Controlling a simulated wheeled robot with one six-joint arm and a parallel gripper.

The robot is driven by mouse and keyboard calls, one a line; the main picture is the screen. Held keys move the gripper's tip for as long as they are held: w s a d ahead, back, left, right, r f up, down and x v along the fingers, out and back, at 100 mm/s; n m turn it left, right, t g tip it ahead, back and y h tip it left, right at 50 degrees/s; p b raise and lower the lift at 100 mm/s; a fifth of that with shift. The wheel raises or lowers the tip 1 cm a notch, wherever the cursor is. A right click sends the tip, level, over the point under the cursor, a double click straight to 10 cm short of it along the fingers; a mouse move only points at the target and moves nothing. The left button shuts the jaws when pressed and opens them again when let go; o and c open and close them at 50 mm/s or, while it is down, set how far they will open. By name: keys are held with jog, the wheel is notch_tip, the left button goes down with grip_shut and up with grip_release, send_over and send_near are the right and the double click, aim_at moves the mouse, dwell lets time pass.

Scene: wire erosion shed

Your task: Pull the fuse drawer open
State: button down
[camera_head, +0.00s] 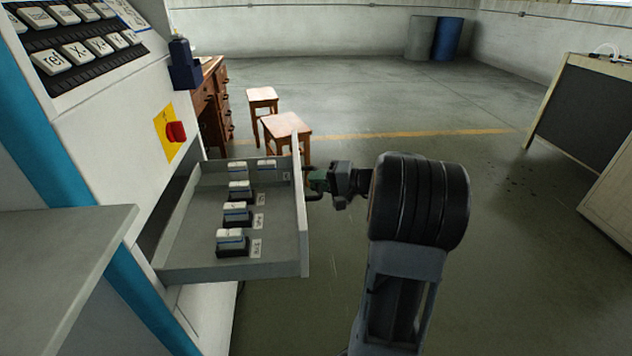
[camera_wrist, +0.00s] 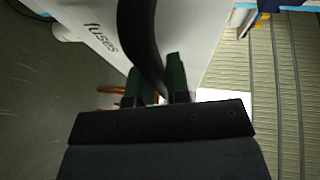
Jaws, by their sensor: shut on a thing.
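The fuse drawer (camera_head: 283,264) is grey and stands well out from the white machine cabinet on the left in the head view. Several white and blue fuses in dark holders (camera_head: 233,239) sit inside it, with small labels beside them. My gripper (camera_head: 318,183) is at the outer side of the drawer front, shut on its dark handle. In the wrist view the drawer front (camera_wrist: 190,30) carries the word "fuses". There the black curved handle (camera_wrist: 140,35) runs down between the green fingertips (camera_wrist: 157,90). The handle's gripped part is mostly hidden in the head view.
The cabinet (camera_head: 130,120) has a red button (camera_head: 176,132) on a yellow plate above the drawer. A grey ledge (camera_head: 60,260) juts out at near left. Wooden stools (camera_head: 287,127) and a wooden desk (camera_head: 208,100) stand behind. Open floor (camera_head: 500,270) lies to the right.

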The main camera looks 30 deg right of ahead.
jog(key=shift+d+r, duration=0.1)
jog(key=shift+d, duration=0.15)
jog(key=c, duration=1.1)
grip_release()
jog(key=p+v, duration=0.3)
jog(key=v, duration=1)
jog(key=shift+s+d, duration=0.3)
jog(key=a+r+n+g+h+p, duration=0.1)
jog(key=a+r+n+g+p, duration=0.1)
jog(key=a+r+g+p, duration=0.45)
jog(key=a+r+n+g+h+p, duration=0.15)
jog(key=a+r+p, duration=0.25)
jog(key=a+p, duration=0.5)
jog(key=s+a+r+n+h+p, duration=0.2)
jog(key=s+a+r+h+p, duration=0.1)
jog(key=a+r+h+p, duration=0.1)
jog(key=s+a+r+n+h+p, duration=0.3)
jog(key=a+r+p, duration=0.3)
jog(key=r+p, duration=0.2)
jog(key=shift+s+a+r+h, duration=0.2)
jog(key=shift+s+r+h, duration=0.3)
jog(key=shift+s, duration=0.3)
